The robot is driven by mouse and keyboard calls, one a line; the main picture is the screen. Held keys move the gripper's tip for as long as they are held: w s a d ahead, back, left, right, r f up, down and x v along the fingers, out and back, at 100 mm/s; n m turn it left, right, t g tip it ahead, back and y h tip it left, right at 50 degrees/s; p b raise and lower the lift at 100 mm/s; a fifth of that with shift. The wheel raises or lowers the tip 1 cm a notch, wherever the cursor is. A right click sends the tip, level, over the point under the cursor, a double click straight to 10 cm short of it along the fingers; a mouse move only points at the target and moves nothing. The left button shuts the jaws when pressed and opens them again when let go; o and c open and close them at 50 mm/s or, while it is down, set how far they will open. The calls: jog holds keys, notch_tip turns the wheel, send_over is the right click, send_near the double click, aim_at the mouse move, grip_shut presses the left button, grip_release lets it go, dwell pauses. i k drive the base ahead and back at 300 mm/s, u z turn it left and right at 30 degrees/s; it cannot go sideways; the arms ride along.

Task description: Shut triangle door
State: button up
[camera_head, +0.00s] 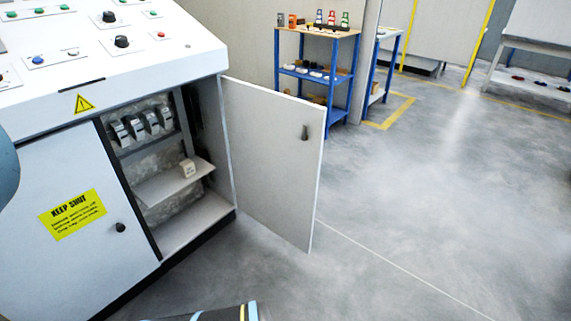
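The control cabinet (158,63) stands at the left, with a yellow warning triangle (85,103) on its front, above the open compartment. The door (273,150) of that compartment stands wide open, hinged at the right side of the opening and swung out to the right. A dark handle (305,132) sits near its free edge. Inside the compartment show several breaker-like parts (140,125) and a shelf (160,187) with a small white item (188,168). My gripper's fingers do not show in this view.
A shut left door (78,245) bears a yellow KEEP SHUT label (72,214) and a dark knob (121,227). A blue shelf rack (318,72) with small items stands behind. Grey floor (430,210) is clear to the right of the open door.

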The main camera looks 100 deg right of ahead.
aim_at(276, 173)
jog(key=k, duration=1.05)
jog(key=z, duration=5.15)
jog(key=i, duration=1.5)
